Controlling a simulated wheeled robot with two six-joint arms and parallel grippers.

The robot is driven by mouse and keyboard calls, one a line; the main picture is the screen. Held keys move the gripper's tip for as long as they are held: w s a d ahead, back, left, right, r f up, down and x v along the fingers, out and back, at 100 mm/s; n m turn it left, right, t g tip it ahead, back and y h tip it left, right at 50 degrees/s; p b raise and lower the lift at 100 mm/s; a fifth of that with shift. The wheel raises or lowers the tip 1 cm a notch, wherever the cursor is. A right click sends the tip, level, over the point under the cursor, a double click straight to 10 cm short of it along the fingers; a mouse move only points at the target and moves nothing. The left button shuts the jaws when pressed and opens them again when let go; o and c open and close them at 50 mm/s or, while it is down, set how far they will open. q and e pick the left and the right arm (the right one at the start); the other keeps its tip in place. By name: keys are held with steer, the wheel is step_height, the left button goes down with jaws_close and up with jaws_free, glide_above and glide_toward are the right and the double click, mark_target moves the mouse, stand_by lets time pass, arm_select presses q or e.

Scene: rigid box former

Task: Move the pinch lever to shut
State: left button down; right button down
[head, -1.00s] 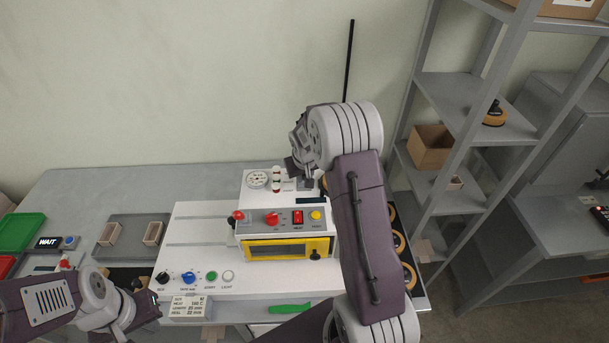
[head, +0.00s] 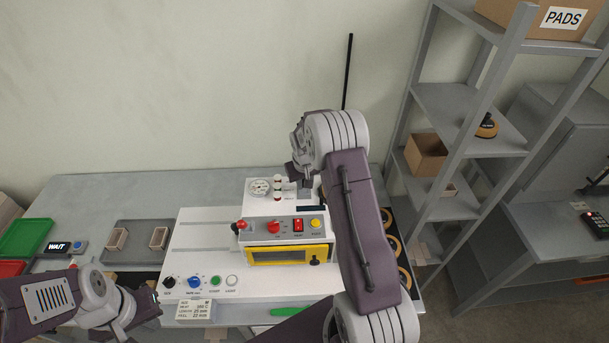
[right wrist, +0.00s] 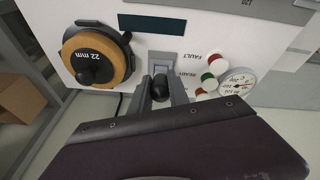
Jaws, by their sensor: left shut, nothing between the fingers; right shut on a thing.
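The pinch lever's black ball knob (right wrist: 160,88) shows in the right wrist view, between the fingertips of my right gripper (right wrist: 161,80). That gripper is shut on it, in front of the machine's white panel (right wrist: 205,32). A grey slot plate (right wrist: 163,62) sits just behind the knob, and the lever's stem is mostly hidden. In the head view my right gripper (head: 304,180) is at the back of the white machine (head: 258,192), and my arm hides part of it. My left gripper (head: 146,296) is shut and empty at the lower left, near the front edge of the machine base.
An orange roll marked 22 mm (right wrist: 97,56) sits left of the lever. FAULT and READY lamps (right wrist: 209,77) and a round gauge (right wrist: 238,84) are at right. A yellow-framed window (head: 288,255) faces forward. A grey shelf rack (head: 455,110) stands at right; the table's back left is clear.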

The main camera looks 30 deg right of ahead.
steer(key=shift+w+d+r+g+p, duration=0.2)
steer(key=shift+w+r+g+p, duration=0.1)
steer(key=shift+r+g+p, duration=0.25)
steer(key=shift+w+d+f+y+p, duration=0.1)
steer(key=shift+w+f+y+p, duration=0.1)
steer(key=shift+y+p, duration=0.1)
arm_select(q)
step_height(320, 180, up, 4)
steer(key=shift+r, duration=0.1)
arm_select(e)
steer(key=shift+w+f+g+y, duration=0.15)
steer(key=shift+g+y, duration=0.15)
steer(key=shift+g, duration=0.45)
arm_select(q)
steer(key=shift+w, duration=0.1)
arm_select(e)
steer(key=c, duration=1.3)
jaws_free()
steer(key=shift+o, duration=0.2)
